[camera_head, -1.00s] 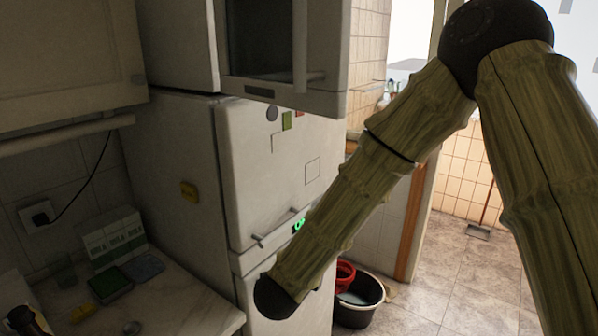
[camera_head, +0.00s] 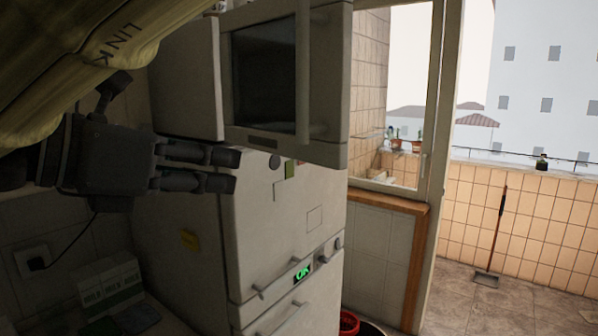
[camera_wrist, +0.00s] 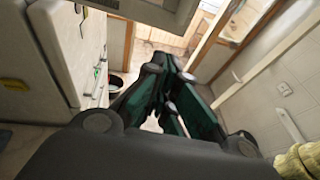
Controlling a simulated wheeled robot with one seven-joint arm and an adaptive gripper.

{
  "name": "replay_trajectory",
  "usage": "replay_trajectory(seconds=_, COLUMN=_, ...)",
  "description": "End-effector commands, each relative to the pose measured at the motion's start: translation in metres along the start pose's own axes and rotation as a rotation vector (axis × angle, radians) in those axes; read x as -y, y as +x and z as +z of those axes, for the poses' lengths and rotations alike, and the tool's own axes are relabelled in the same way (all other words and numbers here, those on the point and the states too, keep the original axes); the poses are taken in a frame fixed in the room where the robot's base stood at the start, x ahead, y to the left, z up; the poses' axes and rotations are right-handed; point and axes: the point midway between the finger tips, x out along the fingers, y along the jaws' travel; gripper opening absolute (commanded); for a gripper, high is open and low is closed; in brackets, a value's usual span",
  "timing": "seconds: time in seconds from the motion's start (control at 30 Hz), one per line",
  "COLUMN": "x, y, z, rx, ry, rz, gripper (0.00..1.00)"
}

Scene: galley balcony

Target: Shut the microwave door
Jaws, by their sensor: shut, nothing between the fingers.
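The microwave (camera_head: 183,88) sits on top of the fridge. Its door (camera_head: 325,90) has a dark window and an upright bar handle (camera_head: 303,65) to the right of it. The door stands out at the front, over the fridge's upper edge; I cannot tell how wide it is open. A pale lower edge, likely of the microwave, also shows at the top of the wrist view (camera_wrist: 150,10). My gripper (camera_head: 236,171) is shut and empty. It points right, its tips just below the door's lower left corner in the picture, with no contact visible.
A counter with boxes (camera_head: 108,285) lies at lower left, below an outlet with a cable. A window frame (camera_head: 432,120) and open tiled balcony floor are at right. A red bucket (camera_head: 349,322) stands low by the fridge.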

Motion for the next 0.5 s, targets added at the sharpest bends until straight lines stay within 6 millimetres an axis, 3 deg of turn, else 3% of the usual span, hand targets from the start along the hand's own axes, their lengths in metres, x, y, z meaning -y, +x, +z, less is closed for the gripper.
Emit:
replay_trajectory(seconds=0.17, x=0.005, y=0.0, z=0.004, rx=-0.004, ry=0.019, rz=-0.007, gripper=0.0)
replay_trajectory(seconds=0.5, x=0.005, y=0.051, z=0.006, rx=-0.004, ry=0.016, rz=-0.006, gripper=0.0)
